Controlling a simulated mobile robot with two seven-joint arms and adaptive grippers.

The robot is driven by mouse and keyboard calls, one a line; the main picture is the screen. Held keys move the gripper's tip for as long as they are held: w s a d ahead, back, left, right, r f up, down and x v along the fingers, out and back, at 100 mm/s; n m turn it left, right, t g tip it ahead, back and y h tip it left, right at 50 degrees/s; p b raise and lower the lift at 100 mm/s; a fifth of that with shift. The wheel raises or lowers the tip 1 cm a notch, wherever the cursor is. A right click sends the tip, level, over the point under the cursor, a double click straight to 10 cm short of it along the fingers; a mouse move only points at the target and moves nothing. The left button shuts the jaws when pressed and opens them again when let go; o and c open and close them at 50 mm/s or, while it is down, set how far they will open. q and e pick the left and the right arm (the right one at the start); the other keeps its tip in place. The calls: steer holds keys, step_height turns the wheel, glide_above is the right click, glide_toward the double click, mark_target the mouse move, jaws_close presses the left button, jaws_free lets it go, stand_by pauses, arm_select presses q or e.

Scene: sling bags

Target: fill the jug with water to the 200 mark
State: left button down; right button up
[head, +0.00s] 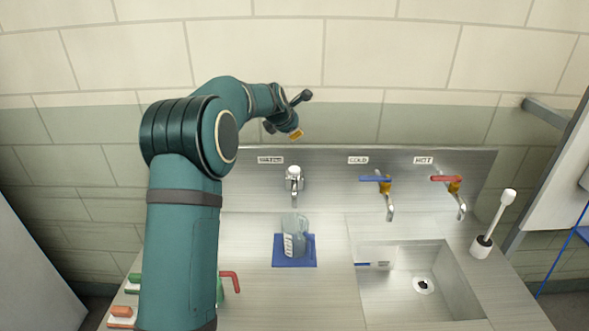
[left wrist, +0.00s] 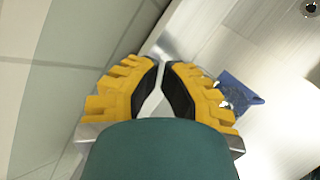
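The clear jug (head: 295,226) with a white scale stands upright on a blue mat (head: 309,263), under the chrome tap (head: 294,181) labelled WATER. No stream shows at the spout, and I cannot read a water level in the jug. My left gripper (head: 296,134) is high near the back wall, above the WATER tap and apart from it. In the left wrist view, its yellow fingers (left wrist: 161,63) have a narrow gap between black pads, with nothing held. The blue mat (left wrist: 242,86) and part of the jug (left wrist: 232,98) show beyond the right finger. My right gripper is out of view.
Right of the jug are a COLD tap with a blue lever (head: 376,179), a HOT tap with a red lever (head: 447,178), a sink (head: 405,300) and a brush in a holder (head: 482,246).

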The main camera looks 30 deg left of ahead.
arm_select(q)
steer(key=shift+f, duration=0.15)
steer(key=b, duration=0.7)
glide_above(294, 167)
step_height(294, 167, down, 7)
steer(key=shift+w+a+f, duration=0.1)
steer(key=shift+f, duration=0.7)
steer(key=shift+f, duration=0.15)
stand_by(0.3)
steer(key=shift+f, duration=0.25)
steer(key=shift+f+b, duration=0.4)
steer(key=shift+f, duration=0.15)
stand_by(0.7)
steer(key=shift+r, duration=0.1)
stand_by(3.5)
steer(key=shift+r+p, duration=0.85)
steer(key=shift+p, duration=0.2)
